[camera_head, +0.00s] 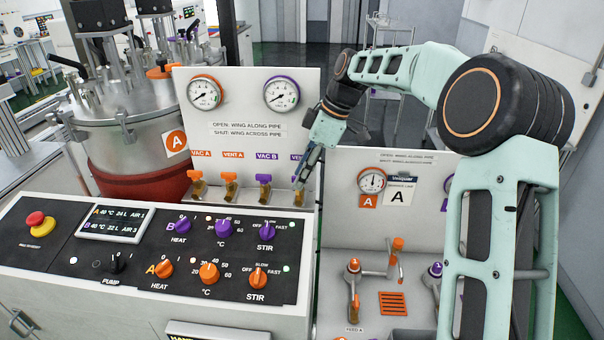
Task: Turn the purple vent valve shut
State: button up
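The purple vent valve (298,200) is the rightmost of the row on the upright white panel, under a purple label that my gripper partly covers. Only its lower brass part shows clearly; its wing is hidden, so its angle cannot be told. My gripper (301,182) points down at this valve, with its fingertips at or just in front of the wing. Whether the fingers touch or grip it cannot be told. The panel (245,108) reads that a wing along the pipe is open and across it is shut.
The purple VAC B valve (264,183) stands close left of my gripper, with orange VENT A (230,182) and VAC A (198,184) farther left. A knob console (60,255) lies in front. Another panel with a gauge (372,181) stands right, beneath my arm.

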jog(key=v, duration=1.2)
